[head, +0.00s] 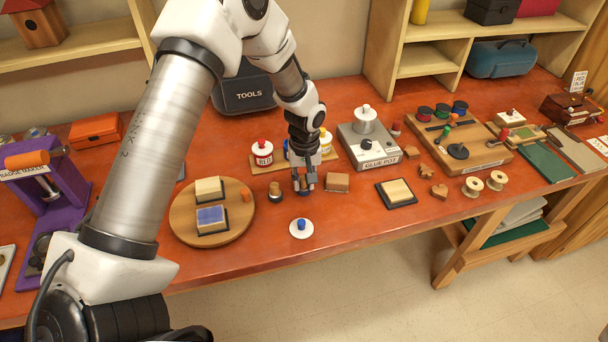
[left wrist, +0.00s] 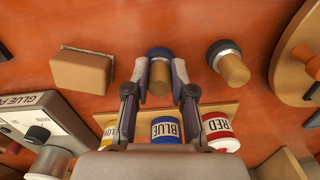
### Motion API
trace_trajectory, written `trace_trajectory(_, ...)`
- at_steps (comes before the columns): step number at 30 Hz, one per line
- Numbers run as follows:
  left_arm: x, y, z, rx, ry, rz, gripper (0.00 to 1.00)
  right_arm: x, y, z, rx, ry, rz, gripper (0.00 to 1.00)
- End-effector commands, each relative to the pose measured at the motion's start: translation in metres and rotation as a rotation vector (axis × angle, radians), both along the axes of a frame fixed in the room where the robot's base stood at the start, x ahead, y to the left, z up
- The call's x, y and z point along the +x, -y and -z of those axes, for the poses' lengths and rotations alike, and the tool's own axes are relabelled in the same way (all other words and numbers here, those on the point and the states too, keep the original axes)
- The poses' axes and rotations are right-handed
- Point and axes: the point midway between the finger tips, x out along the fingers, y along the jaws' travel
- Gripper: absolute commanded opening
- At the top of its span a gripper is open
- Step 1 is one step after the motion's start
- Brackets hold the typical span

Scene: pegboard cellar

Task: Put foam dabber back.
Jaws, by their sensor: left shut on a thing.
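My left gripper (head: 304,186) points down at the table and is shut on a foam dabber (left wrist: 158,78) with a tan handle and a dark blue foam end. The handle is between the fingertips in the left wrist view; whether the foam touches the table I cannot tell. A second dabber (head: 275,191) stands beside it, and it also shows in the left wrist view (left wrist: 234,68). A rack (head: 260,168) behind holds a red jar (head: 262,152), a blue jar (left wrist: 165,130) and a yellow jar (head: 327,143). My right gripper is not in view.
A wooden block (head: 337,182) stands right of the gripper. A round board (head: 180,222) with pads is at left; the glue pot (head: 372,152) is behind right. Bare tabletop lies in front (head: 345,225).

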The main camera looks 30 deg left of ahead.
Motion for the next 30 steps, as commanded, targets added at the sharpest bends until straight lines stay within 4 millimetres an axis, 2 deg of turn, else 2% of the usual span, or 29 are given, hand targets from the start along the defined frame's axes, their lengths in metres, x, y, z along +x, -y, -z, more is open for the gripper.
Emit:
trace_trajectory(9, 0.000, 0.000, 0.004, 0.001, 0.002, -0.001, 0.00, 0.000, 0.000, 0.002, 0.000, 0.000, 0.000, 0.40)
trace_trajectory(10, 0.000, 0.000, 0.005, 0.000, 0.003, -0.001, 0.27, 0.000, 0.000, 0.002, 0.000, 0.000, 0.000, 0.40)
trace_trajectory(12, 0.000, 0.000, 0.004, 0.000, 0.003, -0.001, 0.49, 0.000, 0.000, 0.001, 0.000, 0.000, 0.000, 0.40)
trace_trajectory(20, 0.000, 0.000, 0.003, 0.000, 0.003, -0.001, 0.49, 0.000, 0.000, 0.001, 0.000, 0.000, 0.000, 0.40)
trace_trajectory(24, 0.001, 0.000, -0.004, 0.000, 0.004, -0.001, 0.49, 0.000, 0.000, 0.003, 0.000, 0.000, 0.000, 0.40)
trace_trajectory(26, 0.001, 0.000, -0.013, -0.001, 0.007, -0.001, 0.49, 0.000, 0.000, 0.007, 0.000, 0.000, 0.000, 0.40)
trace_trajectory(30, 0.002, 0.001, -0.047, -0.001, 0.010, -0.001, 0.49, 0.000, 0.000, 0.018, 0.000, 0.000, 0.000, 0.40)
